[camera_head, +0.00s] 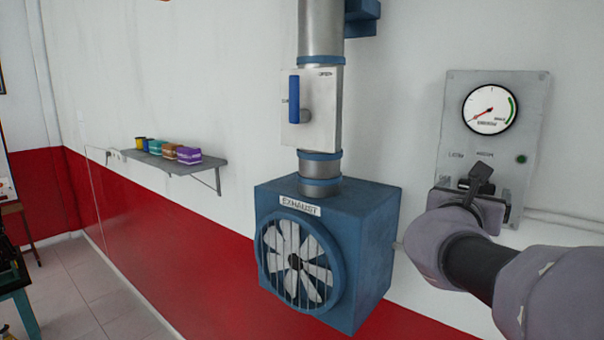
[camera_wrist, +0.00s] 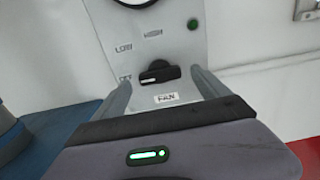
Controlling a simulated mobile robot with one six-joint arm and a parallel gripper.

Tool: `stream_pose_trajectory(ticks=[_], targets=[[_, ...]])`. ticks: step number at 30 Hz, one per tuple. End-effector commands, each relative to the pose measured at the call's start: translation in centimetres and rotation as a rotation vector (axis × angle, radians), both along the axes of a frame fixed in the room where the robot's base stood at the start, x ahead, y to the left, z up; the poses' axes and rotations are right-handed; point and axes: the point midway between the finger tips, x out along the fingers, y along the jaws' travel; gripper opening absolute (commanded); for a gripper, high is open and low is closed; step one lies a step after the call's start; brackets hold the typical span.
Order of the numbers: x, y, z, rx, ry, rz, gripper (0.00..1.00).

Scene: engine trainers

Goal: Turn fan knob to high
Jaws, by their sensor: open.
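The black fan knob (camera_wrist: 160,72) is on the grey control panel (camera_wrist: 180,38), above a FAN label (camera_wrist: 167,98). Its bar lies nearly level, with its left end by a partly covered label. In the head view my gripper (camera_head: 470,193) is at the lower part of the panel (camera_head: 538,110) and largely hides the knob area.
A round gauge (camera_head: 491,109) and a green light (camera_head: 521,159) are on the panel above my gripper. The blue exhaust fan box (camera_head: 370,245) stands to the left, under a pipe with a blue-handled switch (camera_head: 294,100). A wall shelf (camera_head: 183,166) is farther left.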

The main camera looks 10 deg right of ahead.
Motion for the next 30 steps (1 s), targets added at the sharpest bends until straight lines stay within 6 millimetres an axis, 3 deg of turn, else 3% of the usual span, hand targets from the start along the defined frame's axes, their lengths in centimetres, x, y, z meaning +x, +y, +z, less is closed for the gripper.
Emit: stream_pose_trajectory(ticks=[4,13,23,30], targets=[[1.06,-1.25,0.09,0.001,-0.001,0.0,0.85],[1.32,-1.5,0.02,0.001,-0.001,0.001,0.85],[1.3,-1.47,0.04,0.001,-0.002,0.001,0.23],[1.27,-1.48,-0.11,0.017,-0.022,0.0,0.23]])
